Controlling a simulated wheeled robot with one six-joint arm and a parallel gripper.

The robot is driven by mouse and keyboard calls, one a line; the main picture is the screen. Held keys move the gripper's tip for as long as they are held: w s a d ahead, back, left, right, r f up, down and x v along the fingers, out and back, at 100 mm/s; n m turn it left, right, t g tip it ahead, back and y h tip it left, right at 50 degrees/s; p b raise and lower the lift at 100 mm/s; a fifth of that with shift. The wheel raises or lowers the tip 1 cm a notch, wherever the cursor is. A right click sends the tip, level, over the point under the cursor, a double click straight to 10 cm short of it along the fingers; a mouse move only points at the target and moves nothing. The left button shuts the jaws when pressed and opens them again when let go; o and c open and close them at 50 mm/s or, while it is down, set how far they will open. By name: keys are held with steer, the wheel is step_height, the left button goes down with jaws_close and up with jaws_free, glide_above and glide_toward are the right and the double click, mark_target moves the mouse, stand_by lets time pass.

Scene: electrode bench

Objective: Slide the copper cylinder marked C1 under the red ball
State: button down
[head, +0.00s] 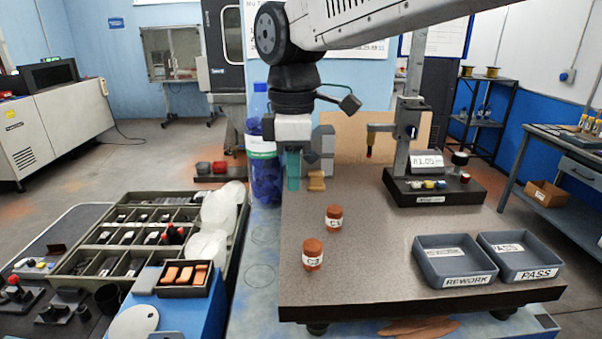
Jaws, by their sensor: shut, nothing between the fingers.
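The copper cylinder marked C1 (334,219) stands upright on the speckled bench plate (380,255), left of its middle. A similar cylinder marked C2 (313,256) stands nearer the front. The small red ball (369,152) is at the lower end of a probe hanging from the side arm of a stand (403,140), behind and to the right of C1. My gripper (293,184) points down at the plate's back left, with teal fingers. It is shut and empty, behind and left of C1 and apart from it.
The stand's black base (433,192) holds a small meter (427,162). Grey REWORK (468,281) and PASS (538,275) trays occupy the front right. The plate between C1 and the stand is clear.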

mark_target(317, 227)
step_height(317, 227, down, 8)
steer(key=shift+d+r, duration=0.1)
steer(key=shift+r, duration=0.1)
steer(key=d, duration=0.2)
steer(key=shift+s+d+r, duration=0.1)
steer(key=shift+d, duration=0.85)
